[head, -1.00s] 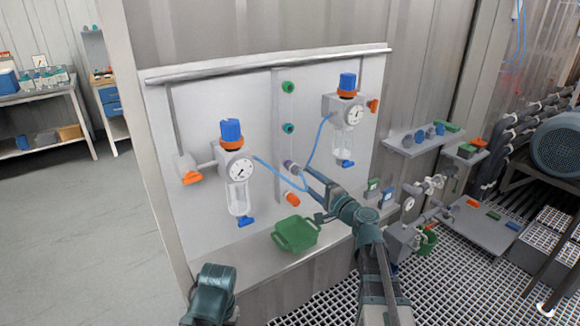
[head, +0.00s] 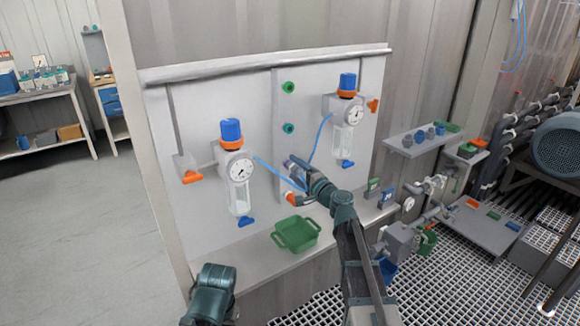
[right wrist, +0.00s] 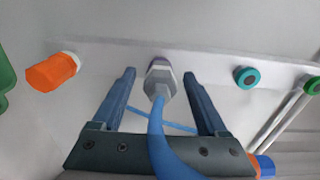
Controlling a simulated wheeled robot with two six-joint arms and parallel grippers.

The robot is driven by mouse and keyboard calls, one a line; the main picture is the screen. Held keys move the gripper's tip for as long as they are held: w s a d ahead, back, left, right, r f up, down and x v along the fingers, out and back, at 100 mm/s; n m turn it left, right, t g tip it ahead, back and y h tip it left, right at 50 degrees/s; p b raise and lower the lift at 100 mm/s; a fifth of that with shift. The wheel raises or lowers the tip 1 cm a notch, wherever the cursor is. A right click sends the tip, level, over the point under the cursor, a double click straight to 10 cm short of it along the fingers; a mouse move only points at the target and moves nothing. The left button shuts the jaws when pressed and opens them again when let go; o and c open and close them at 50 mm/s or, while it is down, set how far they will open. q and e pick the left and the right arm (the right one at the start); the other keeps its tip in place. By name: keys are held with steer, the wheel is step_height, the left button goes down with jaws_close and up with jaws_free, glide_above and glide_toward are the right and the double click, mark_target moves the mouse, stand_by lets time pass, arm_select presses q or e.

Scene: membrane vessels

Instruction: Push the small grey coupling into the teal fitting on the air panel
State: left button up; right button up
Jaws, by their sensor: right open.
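The small grey coupling (right wrist: 159,80) is on the end of a blue hose (right wrist: 165,140) in the right wrist view. It sits at a purple fitting (head: 288,164) on the air panel, below the teal fitting. My right gripper (head: 295,180) is open at the panel. In the right wrist view its fingers (right wrist: 159,88) stand on either side of the coupling, with a gap on both sides. The teal fitting (head: 288,128) looks empty; it also shows right of the fingers in the right wrist view (right wrist: 247,77). Of my left arm only a dark part shows at the bottom.
A green fitting (head: 288,87) is above the teal one. An orange plug (right wrist: 52,72) is beside the gripper. Filter units with gauges (head: 239,170) (head: 347,112) flank the strip, and blue hoses cross between them. A green tray (head: 297,235) stands on the ledge below.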

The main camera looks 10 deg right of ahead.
mark_target(301, 173)
stand_by(0.9)
jaws_close()
steer(key=shift+s, duration=0.2)
stand_by(0.4)
steer(key=shift+v, duration=2.85)
steer(key=shift+d+r, duration=0.1)
